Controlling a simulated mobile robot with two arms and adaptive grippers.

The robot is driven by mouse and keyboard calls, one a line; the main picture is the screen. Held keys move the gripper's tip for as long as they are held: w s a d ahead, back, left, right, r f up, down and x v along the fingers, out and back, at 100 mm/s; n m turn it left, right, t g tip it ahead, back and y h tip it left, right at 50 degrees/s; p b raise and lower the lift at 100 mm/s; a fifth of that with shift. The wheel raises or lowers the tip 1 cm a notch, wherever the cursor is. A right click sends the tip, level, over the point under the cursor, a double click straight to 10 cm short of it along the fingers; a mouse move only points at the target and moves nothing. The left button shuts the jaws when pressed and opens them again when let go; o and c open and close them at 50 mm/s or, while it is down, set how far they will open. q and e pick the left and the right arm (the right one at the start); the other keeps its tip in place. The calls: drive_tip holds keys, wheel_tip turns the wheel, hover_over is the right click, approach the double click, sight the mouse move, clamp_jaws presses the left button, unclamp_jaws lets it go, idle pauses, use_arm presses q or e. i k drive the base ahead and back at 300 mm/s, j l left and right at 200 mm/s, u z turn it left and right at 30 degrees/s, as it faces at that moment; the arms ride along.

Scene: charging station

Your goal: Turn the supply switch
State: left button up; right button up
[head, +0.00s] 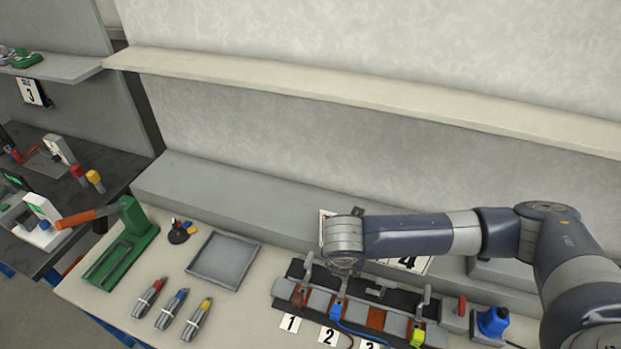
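A small grey box with a red top part (461,306) stands at the right end of the charging strip; it may be the supply switch, but I cannot tell for sure. A blue plug or connector (493,321) stands right beside it. My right arm reaches in from the right, and its gripper (343,267) points down above the strip, near slots 1 and 2, well left of the red part. The fingers are mostly hidden by the wrist, so their opening cannot be seen. My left gripper is not in view.
The dark charging strip (378,292) holds clamps and coloured connectors behind number cards. Left of it are a grey tray (224,260), several marker-like tools (172,309) and a green stand (122,245) with an orange-handled lever. A long shelf (350,97) crosses the wall above.

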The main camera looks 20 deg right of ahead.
sight(460, 312)
drive_tip(key=k+j, duration=0.3)
drive_tip(key=k, duration=0.15)
drive_tip(key=k+j, duration=0.65)
drive_tip(key=k, duration=0.25)
